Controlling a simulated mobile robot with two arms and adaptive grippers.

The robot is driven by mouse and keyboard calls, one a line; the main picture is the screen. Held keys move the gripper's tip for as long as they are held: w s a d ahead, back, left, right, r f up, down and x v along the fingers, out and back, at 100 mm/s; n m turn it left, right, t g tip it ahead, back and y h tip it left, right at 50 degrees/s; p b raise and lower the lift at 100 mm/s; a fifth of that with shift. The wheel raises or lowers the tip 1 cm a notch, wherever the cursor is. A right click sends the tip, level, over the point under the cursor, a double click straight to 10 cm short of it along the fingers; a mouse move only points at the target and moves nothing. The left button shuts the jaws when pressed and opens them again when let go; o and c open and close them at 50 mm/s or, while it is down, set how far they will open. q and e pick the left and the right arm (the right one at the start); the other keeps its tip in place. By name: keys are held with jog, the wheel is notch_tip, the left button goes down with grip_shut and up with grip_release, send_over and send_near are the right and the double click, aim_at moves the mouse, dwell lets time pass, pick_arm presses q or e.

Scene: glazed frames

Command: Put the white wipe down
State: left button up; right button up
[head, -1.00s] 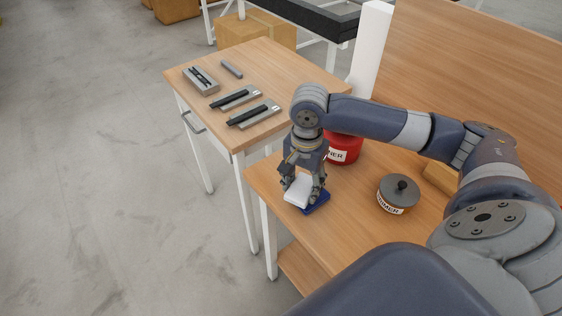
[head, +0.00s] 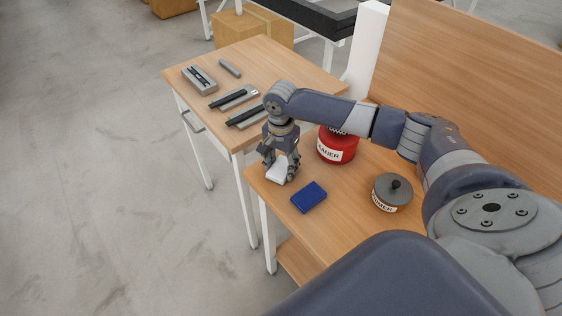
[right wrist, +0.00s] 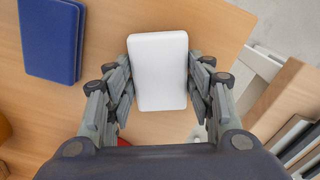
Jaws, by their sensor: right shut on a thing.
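The white wipe (head: 280,171) is a small white block at the front left corner of the near wooden table (head: 340,222). My right gripper (head: 279,165) points down and is shut on it. In the right wrist view the wipe (right wrist: 158,72) sits between the two fingers of the gripper (right wrist: 158,85), with table wood below it. I cannot tell whether it touches the table. A blue wipe (head: 309,197) lies flat on the table, apart from the gripper; it also shows in the right wrist view (right wrist: 50,38). My left gripper is out of view.
A red cleaner tin (head: 337,149) stands behind and right of the gripper. A grey lidded primer pot (head: 392,193) stands further right. A side table (head: 290,62) at the left holds a grey case (head: 199,81) and dark tools. Bare table surrounds the blue wipe.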

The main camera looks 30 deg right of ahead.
aim_at(281, 168)
jog(key=shift+f, duration=0.1)
jog(key=o, duration=0.9)
jog(key=shift+o, duration=0.2)
notch_tip(281, 168, up, 12)
jog(key=b, duration=0.2)
jog(key=shift+b, duration=0.35)
